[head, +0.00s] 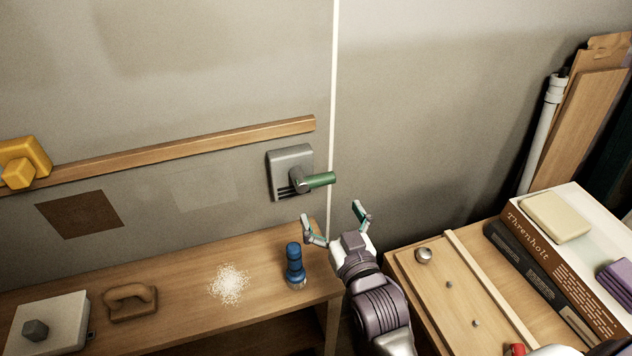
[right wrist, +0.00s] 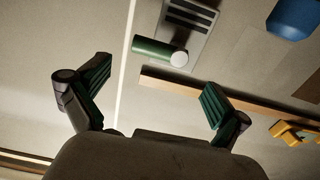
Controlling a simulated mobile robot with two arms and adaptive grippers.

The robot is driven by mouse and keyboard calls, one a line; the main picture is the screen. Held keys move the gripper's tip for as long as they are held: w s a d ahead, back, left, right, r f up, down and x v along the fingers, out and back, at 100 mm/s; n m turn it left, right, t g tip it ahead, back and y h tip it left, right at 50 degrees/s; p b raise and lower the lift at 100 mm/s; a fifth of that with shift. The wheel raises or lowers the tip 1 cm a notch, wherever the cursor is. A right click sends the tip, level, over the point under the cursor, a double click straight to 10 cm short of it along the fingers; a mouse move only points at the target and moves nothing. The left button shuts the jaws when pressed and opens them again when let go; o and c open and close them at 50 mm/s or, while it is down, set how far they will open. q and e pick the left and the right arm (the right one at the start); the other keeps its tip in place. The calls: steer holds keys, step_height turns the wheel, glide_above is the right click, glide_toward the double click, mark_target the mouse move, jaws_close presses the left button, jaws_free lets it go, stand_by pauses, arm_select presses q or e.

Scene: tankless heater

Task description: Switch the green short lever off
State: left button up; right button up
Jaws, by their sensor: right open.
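The green short lever (head: 320,180) sticks out to the right from a grey wall box (head: 291,160) in the head view. In the right wrist view the green lever (right wrist: 152,48) shows with a pale round end, beside the slotted grey box (right wrist: 190,30). My right gripper (head: 334,218) is open and empty, below and a little right of the lever, apart from it. Its two fingers with green pads (right wrist: 155,95) are spread wide in the right wrist view, with the lever beyond them. My left gripper is not in view.
A blue cylinder (head: 295,266) stands on the wooden bench (head: 180,262) just left of my right gripper. A wooden rail (head: 180,150) runs along the wall. Books (head: 560,270) lie at right.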

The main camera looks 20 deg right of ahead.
mark_target(317, 185)
steer(key=w+p, duration=0.1)
steer(key=w, duration=0.7)
steer(key=shift+w+a, duration=0.15)
steer(key=shift+w, duration=0.15)
steer(key=c, duration=1.3)
